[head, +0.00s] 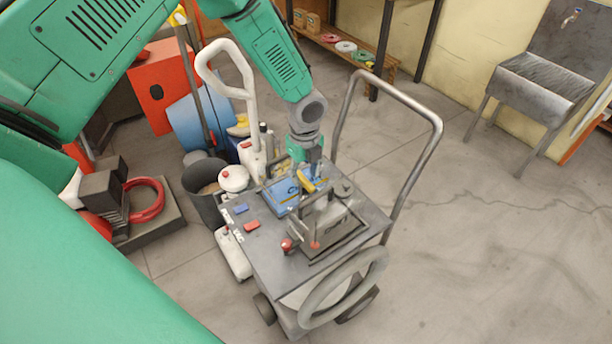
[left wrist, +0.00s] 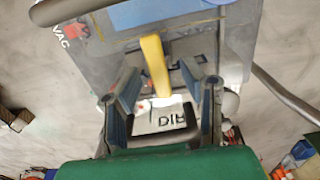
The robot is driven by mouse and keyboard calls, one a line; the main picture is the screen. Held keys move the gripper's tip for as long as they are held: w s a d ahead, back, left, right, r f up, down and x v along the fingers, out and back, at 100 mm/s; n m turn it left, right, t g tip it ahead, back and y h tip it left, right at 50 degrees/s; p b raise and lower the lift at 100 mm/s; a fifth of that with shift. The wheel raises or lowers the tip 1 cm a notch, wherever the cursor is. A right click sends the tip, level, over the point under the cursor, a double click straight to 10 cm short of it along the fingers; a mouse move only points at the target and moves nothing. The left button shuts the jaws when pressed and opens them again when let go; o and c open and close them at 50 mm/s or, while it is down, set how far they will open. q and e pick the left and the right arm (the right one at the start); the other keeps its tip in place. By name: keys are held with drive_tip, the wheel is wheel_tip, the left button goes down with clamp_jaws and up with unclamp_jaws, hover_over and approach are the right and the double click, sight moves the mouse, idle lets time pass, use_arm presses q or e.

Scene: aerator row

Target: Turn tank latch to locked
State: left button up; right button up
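A yellow lever (head: 306,184), which looks like the tank latch, stands at the top of the machine on the cart, by a blue lid (head: 279,196). In the left wrist view the yellow lever (left wrist: 155,63) points down the picture, with its lower end between my fingers. My left gripper (head: 309,172) is above the cart, right at the lever. In the left wrist view its fingers (left wrist: 164,100) are spread, with gaps on both sides of the lever. I cannot tell whether a finger touches it. My right gripper is not in view.
The grey cart top (head: 262,260) carries a blue tag (head: 240,209), a red tag (head: 252,226) and a dark metal handle frame. A tubular push handle (head: 425,150) rises at its right. A bucket (head: 203,190) and white bottles crowd its left. Floor to the right is clear.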

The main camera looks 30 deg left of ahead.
sight(305, 178)
use_arm(q)
wheel_tip(305, 178, up, 10)
drive_tip(key=shift+r, duration=0.25)
drive_tip(key=shift+w, duration=0.1)
idle(0.5)
